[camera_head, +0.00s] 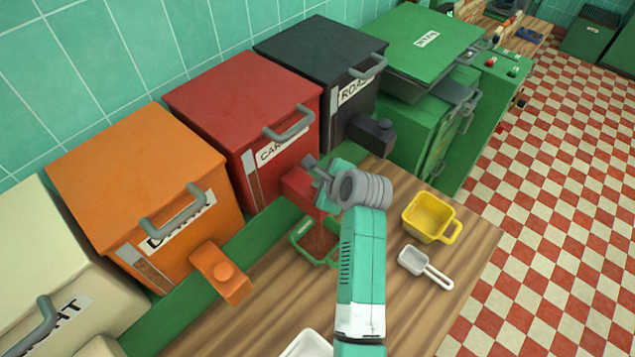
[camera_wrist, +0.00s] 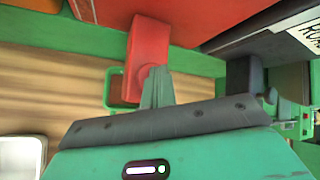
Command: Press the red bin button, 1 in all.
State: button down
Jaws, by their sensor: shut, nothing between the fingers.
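The red bin (camera_head: 245,115) stands in a row of bins against the tiled wall. Its red dispenser block (camera_head: 298,185) sticks out at the front and also shows in the wrist view (camera_wrist: 148,45). My gripper (camera_head: 316,172) is shut and empty. Its fingertips, seen in the wrist view (camera_wrist: 157,72), are at the outer end of the red block and look to be touching or very close to it. The button itself is hidden behind my fingers. A green container (camera_head: 300,236) stands below the block, with reddish material in it and a reddish streak above it.
An orange bin (camera_head: 135,175) with its orange button block (camera_head: 221,275) stands left, a black bin (camera_head: 315,65) right. A yellow cup (camera_head: 430,215) and a white scoop (camera_head: 425,268) lie on the wooden counter (camera_head: 465,270). A white container (camera_head: 307,345) is at the front.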

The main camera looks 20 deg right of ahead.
jog(key=shift+r+p, duration=1.1)
jog(key=shift+r, duration=0.05)
jog(key=shift+r, duration=0.1)
notch_tip(320, 180, up, 5)
jog(key=p, duration=0.5)
